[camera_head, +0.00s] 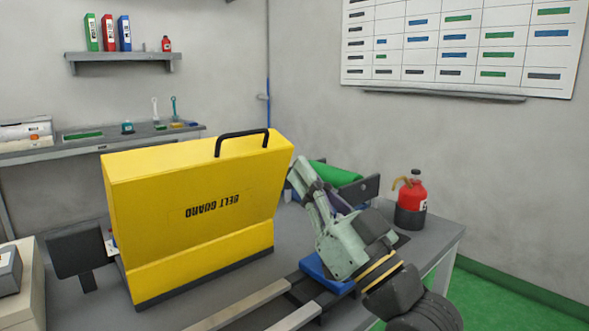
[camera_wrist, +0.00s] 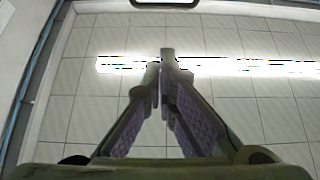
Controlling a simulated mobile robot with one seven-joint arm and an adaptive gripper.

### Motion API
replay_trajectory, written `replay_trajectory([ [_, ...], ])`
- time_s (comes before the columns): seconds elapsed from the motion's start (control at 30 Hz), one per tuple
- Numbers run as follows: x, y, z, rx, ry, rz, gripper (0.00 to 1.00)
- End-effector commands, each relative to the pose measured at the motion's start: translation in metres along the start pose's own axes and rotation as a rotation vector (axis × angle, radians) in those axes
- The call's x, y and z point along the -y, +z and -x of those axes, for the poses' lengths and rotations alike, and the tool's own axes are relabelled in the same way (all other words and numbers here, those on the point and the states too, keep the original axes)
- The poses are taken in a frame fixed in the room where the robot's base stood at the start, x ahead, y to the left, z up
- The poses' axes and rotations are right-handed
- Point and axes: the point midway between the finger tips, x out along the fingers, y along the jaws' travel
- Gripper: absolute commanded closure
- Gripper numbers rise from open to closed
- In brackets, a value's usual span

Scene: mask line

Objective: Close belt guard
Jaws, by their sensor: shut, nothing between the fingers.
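The yellow belt guard (camera_head: 190,215) stands raised on the bench in the head view, its lettering upside down. Its black handle (camera_head: 241,138) is along the top edge, toward the right. My gripper (camera_head: 300,165) is just right of the guard's right side, pointing upward and below the handle's height. I cannot tell whether it touches the guard. In the wrist view my gripper's fingers (camera_wrist: 160,66) come together with nothing between them, against a tiled ceiling. The guard is not clearly seen there. The belt behind the guard is mostly hidden; a green part (camera_head: 335,174) shows at its right.
A red can (camera_head: 412,190) in a dark holder stands at the bench's right corner. A dark plate (camera_head: 78,250) is left of the guard, with a pale box (camera_head: 22,285) nearby. Metal rails (camera_head: 240,305) run along the front. The air above the guard is clear.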

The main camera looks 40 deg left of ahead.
Motion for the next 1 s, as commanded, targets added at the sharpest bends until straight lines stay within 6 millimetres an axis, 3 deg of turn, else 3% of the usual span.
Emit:
replay_trajectory([
  [0.4,0.002,-0.004,-0.09,-0.001,-0.003,-0.002,1.0],
  [0.63,0.001,0.021,-0.11,-0.001,-0.001,-0.002,1.0],
  [1.0,0.001,0.028,-0.114,-0.002,0.0,0.0,1.0],
])
